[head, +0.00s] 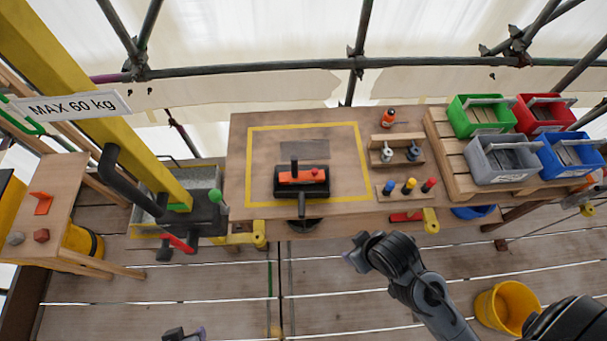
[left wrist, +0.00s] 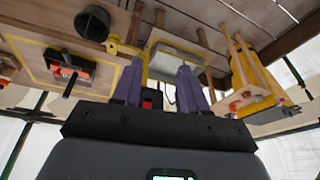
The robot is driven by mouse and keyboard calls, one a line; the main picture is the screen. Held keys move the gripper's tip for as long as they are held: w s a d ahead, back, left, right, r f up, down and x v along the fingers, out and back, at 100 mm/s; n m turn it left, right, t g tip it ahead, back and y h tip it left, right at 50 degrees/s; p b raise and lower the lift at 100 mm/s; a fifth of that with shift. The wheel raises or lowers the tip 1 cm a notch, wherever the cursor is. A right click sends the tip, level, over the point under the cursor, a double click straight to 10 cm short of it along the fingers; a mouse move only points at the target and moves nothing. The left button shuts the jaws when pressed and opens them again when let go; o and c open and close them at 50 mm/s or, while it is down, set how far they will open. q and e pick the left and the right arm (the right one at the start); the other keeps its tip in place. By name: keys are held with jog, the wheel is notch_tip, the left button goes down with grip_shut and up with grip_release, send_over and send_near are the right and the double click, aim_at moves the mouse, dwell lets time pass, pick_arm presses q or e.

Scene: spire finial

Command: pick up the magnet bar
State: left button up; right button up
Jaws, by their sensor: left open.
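The magnet bar, which I take to be the black block with an orange top and an upright black handle (head: 301,180), lies on the wooden table inside a yellow taped square. It also shows in the left wrist view (left wrist: 70,70), left of the fingers and apart from them. My left gripper (head: 186,334) shows only partly at the bottom edge of the head view, well short of the table. Its purple fingers (left wrist: 160,66) are spread with nothing between them. My right gripper (head: 354,252) is off the table's front edge, right of the bar; its jaw opening is unclear.
Right of the bar stand a wooden holder (head: 396,152) and several coloured-top pegs (head: 409,187). Green, red, grey and blue bins sit at the far right. A yellow post (head: 105,95) and a grey tub (head: 205,180) stand left of the table.

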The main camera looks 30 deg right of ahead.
pick_arm(q)
jog(key=shift+d, duration=0.15)
jog(key=o, duration=0.3)
jog(key=shift+o, duration=0.2)
